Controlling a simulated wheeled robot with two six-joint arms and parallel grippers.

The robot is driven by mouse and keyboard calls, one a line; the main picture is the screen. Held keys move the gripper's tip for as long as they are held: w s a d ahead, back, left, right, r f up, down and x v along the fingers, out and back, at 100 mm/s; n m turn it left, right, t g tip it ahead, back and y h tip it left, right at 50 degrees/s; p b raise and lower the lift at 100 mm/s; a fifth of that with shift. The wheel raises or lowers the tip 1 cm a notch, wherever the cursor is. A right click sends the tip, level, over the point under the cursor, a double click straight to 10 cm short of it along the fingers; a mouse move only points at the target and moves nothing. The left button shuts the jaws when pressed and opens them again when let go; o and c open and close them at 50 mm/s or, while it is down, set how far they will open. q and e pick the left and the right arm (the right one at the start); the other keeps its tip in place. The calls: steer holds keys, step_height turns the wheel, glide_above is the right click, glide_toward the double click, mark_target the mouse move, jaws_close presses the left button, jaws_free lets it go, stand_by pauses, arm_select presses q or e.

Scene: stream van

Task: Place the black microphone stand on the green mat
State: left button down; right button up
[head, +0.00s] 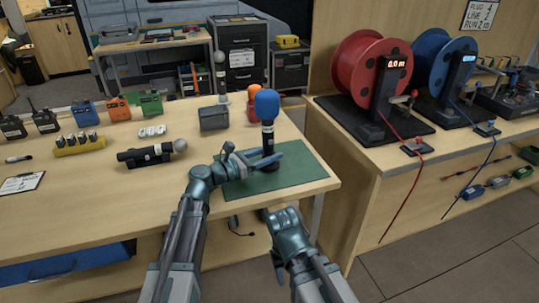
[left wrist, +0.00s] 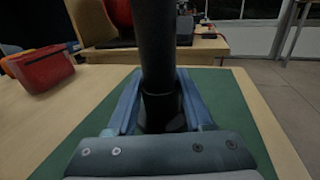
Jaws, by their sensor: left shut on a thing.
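The green mat (head: 300,170) lies at the right front corner of the wooden table. My left gripper (head: 262,158) is over the mat, its fingers shut around the lower part of an upright black microphone (head: 268,135) with a blue foam top. In the left wrist view the black shaft (left wrist: 158,50) rises between the fingers (left wrist: 160,110), with the mat (left wrist: 225,95) around and below. I cannot tell if its foot touches the mat. No separate black stand is clear to me. My right gripper (head: 283,218) is empty-looking, low by the table's front edge; its jaws are unclear.
A grey box (head: 214,118) and an orange-topped microphone (head: 253,103) stand behind the mat. A side bench with red (head: 372,65) and blue cable reels stands right, beyond a gap.

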arm_select(q)
steer(key=shift+c, duration=1.4)
jaws_free()
steer(key=shift+r, duration=0.1)
steer(key=v, duration=1.2)
